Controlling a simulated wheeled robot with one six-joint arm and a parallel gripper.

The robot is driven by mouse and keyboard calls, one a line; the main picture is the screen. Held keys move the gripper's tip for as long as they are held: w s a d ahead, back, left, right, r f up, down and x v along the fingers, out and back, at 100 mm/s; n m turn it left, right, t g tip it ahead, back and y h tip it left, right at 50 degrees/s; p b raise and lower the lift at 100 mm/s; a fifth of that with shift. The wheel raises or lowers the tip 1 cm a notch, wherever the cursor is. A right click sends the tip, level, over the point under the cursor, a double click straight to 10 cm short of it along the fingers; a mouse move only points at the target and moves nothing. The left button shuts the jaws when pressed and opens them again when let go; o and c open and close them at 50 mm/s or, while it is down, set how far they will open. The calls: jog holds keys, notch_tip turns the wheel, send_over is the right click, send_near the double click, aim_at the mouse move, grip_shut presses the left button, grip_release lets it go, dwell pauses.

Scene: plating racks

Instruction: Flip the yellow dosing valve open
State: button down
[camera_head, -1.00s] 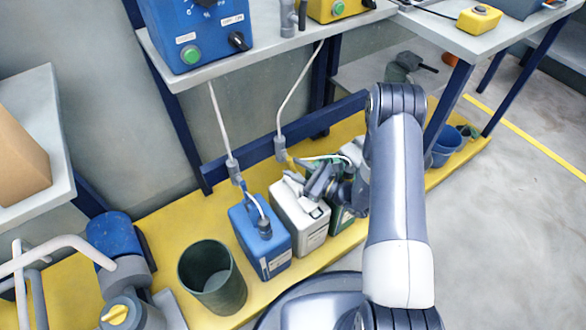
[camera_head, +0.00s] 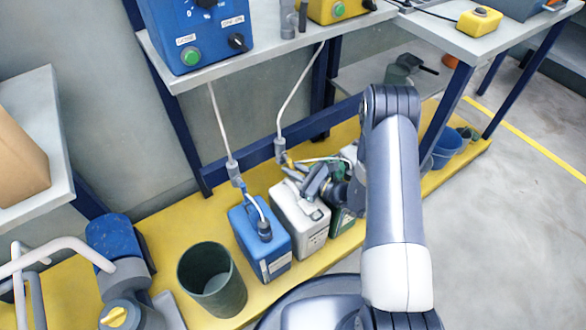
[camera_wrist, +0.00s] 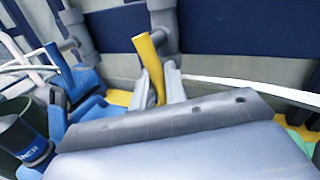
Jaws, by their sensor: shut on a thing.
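The yellow dosing valve handle (camera_wrist: 149,62) is a thick lever on a grey pipe fitting (camera_wrist: 162,22), and it stands nearly upright in the wrist view, leaning a little left at its top. In the head view a small part of the yellow handle (camera_head: 289,161) shows below the right-hand hose's grey fitting (camera_head: 281,145). My gripper (camera_wrist: 158,88) is shut on the lever, one finger on each side of its lower part. It also shows in the head view (camera_head: 294,168), above the white canister. The lever's lower end is hidden behind my gripper's body.
A blue-handled valve (camera_head: 239,182) hangs on the hose to the left. A blue canister (camera_head: 261,253) and a white canister (camera_head: 297,230) stand on the yellow platform (camera_head: 180,222), with a dark green bin (camera_head: 226,300) at their left. A bench edge (camera_head: 190,78) overhangs behind.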

jog(key=shift+f, duration=0.1)
jog(key=shift+s+a+f+m+b, duration=0.15)
jog(key=shift+a+m+b, duration=0.1)
jog(key=shift+m+b, duration=0.4)
jog(key=shift+s+a+m+t+y, duration=0.1)
jog(key=shift+m+t+y, duration=0.25)
jog(key=shift+m, duration=0.4)
jog(key=shift+r, duration=0.2)
jog(key=c, duration=1.5)
grip_release()
jog(key=p+v, duration=0.2)
jog(key=v, duration=0.8)
jog(key=shift+s+d, duration=0.25)
jog(key=shift+d, duration=0.1)
